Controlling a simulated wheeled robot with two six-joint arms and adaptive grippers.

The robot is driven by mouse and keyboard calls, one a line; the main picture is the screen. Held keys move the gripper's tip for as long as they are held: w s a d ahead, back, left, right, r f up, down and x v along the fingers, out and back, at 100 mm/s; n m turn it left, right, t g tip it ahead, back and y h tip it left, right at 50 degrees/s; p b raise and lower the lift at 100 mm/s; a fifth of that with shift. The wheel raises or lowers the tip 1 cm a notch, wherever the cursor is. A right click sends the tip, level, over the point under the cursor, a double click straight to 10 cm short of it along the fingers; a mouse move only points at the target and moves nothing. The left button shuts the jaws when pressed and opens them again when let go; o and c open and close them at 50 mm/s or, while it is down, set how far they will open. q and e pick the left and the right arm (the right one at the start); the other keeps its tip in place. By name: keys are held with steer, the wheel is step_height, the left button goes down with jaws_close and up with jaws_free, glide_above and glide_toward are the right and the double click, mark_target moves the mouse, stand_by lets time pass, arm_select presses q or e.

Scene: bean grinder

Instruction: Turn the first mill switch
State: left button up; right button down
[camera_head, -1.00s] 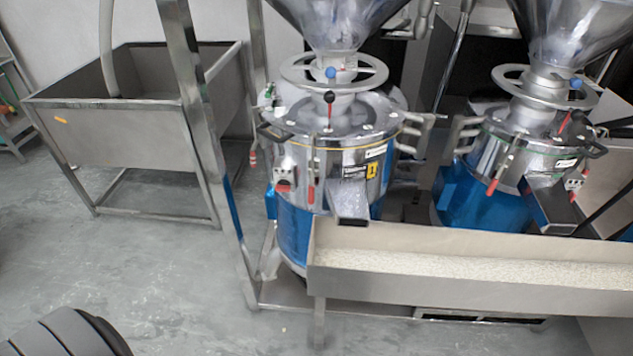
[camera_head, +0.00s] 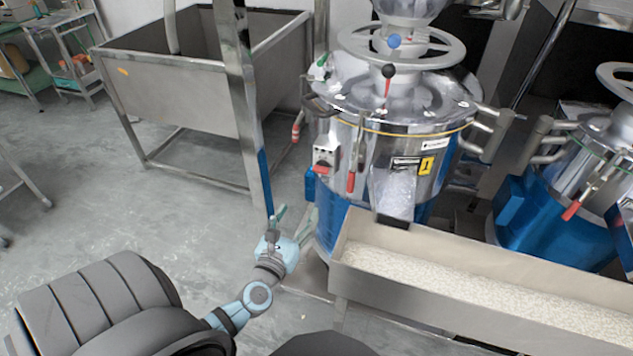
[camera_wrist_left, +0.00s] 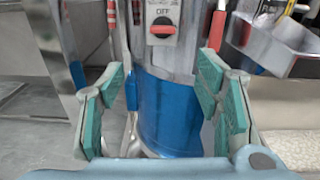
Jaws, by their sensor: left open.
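The first mill (camera_head: 345,225), a steel drum with a blue lower body and a yellow "1" label, stands right of centre in the head view. Its switch (camera_head: 324,160) is a small grey box with a red knob on the drum's left front. In the left wrist view the switch (camera_wrist_left: 162,27) is at the top centre, with "OFF" above the red knob. My left gripper (camera_head: 292,220) is open and empty, below and left of the switch. In the left wrist view its green-padded fingers (camera_wrist_left: 162,92) are wide apart, with the blue body between and beyond them. My right gripper is not in view.
A steel trough (camera_head: 440,245) of pale grains runs right from the mill's front. A steel frame post (camera_head: 240,90) stands left of the mill. A steel tank (camera_head: 180,85) is behind left. A second mill (camera_head: 555,215) is at right. Open floor lies left.

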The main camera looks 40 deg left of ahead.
mark_target(320, 171)
arm_select(q)
steer(key=shift+m, duration=0.3)
steer(key=x, duration=0.4)
steer(key=b+x, duration=0.1)
steer(key=x, duration=0.4)
steer(key=r+x, duration=0.1)
steer(key=x, duration=0.3)
steer(key=shift+w, duration=0.3)
steer(key=shift+w+a+r, duration=0.1)
steer(key=shift+w+a, duration=0.05)
steer(key=shift+w, duration=0.4)
steer(key=c, duration=1.2)
